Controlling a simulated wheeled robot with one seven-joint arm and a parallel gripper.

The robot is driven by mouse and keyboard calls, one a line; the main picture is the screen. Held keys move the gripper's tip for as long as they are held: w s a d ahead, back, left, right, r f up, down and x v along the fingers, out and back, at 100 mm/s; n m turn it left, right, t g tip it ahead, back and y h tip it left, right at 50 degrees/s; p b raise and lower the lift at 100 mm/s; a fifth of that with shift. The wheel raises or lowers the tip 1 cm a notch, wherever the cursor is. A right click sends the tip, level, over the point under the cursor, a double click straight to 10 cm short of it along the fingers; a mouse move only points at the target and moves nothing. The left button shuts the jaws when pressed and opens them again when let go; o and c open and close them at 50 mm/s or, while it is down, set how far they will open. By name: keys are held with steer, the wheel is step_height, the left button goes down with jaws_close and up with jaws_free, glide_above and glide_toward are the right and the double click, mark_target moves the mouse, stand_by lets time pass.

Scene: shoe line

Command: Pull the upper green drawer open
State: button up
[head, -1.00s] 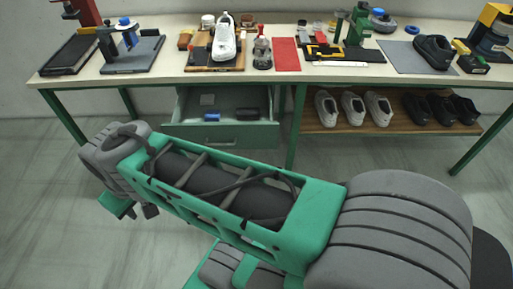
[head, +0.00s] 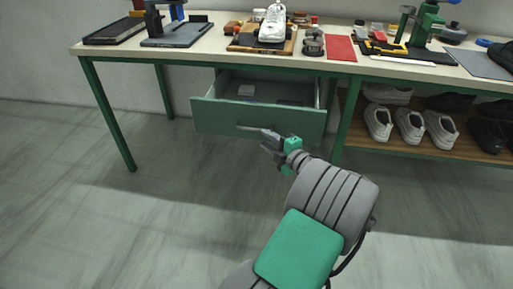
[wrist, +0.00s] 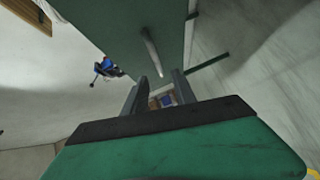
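The green drawer (head: 225,116) under the workbench is pulled partly out, with its interior showing from above. A second drawer below it does not show. Its bar handle (head: 252,129) is on the front panel and also shows in the wrist view (wrist: 152,52) as a pale bar. My gripper (head: 270,141) is just in front of the drawer front, close to the handle's right end. In the wrist view my gripper (wrist: 156,90) has its two fingers apart with nothing between them, and the handle lies beyond their tips. I cannot tell whether a finger touches it.
The workbench (head: 210,50) above holds tools and a white shoe (head: 272,22). A wooden shelf (head: 457,149) with several shoes is right of the drawer. The floor (head: 140,215) at left and in front is clear.

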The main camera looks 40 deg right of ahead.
steer(key=w+d, duration=0.1)
steer(key=w, duration=0.6)
steer(key=shift+w+f, duration=0.2)
steer(key=shift+f, duration=0.25)
jaws_close()
stand_by(0.9)
